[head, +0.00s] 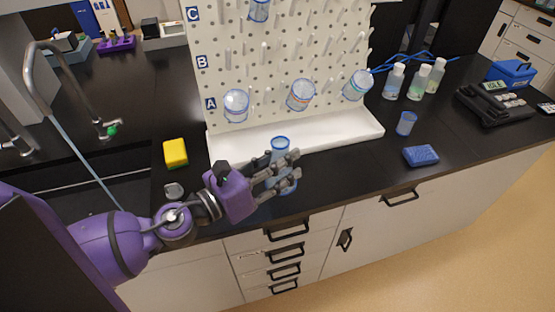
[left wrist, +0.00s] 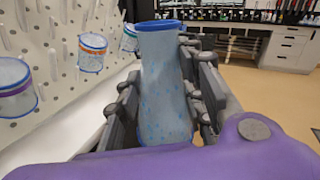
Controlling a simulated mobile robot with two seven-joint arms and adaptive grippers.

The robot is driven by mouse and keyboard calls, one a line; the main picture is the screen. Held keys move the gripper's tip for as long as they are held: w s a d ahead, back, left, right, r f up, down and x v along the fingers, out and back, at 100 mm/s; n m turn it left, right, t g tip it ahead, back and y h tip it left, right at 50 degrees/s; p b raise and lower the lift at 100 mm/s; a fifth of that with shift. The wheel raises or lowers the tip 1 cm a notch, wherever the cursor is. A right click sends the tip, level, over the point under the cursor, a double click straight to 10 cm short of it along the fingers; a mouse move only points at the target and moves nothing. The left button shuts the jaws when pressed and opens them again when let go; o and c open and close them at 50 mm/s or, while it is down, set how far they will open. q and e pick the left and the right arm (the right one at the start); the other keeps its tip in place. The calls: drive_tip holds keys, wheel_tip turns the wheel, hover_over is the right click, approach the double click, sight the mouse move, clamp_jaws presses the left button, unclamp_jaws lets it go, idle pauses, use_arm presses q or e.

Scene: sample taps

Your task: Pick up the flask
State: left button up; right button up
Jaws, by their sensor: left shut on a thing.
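The flask (head: 280,144) is clear with a blue rim and stands upright near the front edge of the black counter. The fingers of my left gripper hide much of its body in the head view. In the left wrist view the flask (left wrist: 163,85) shows large between the two fingers, with droplets on its wall. My left gripper (head: 284,172) reaches in from the left and is shut on the flask, one finger on each side. Whether its base touches the counter cannot be told. My right gripper is not in view.
A white pegboard (head: 280,75) with a white trough (head: 330,136) stands behind, holding several clear vessels. A yellow sponge (head: 175,152) lies left. A small blue-rimmed cup (head: 406,123), a blue sponge (head: 421,156) and bottles (head: 418,83) stand right. The sink tap (head: 40,80) is far left.

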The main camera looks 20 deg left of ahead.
use_arm(q)
drive_tip(key=s+d+r, duration=0.2)
drive_tip(key=s+r, duration=0.1)
drive_tip(key=s, duration=0.4)
drive_tip(key=shift+d, duration=0.3)
drive_tip(key=shift+s+r, duration=0.1)
drive_tip(key=shift+r, duration=0.05)
idle(0.3)
drive_tip(key=o, duration=0.5)
clamp_jaws()
drive_tip(key=shift+d+r, duration=0.1)
drive_tip(key=shift+r, duration=0.05)
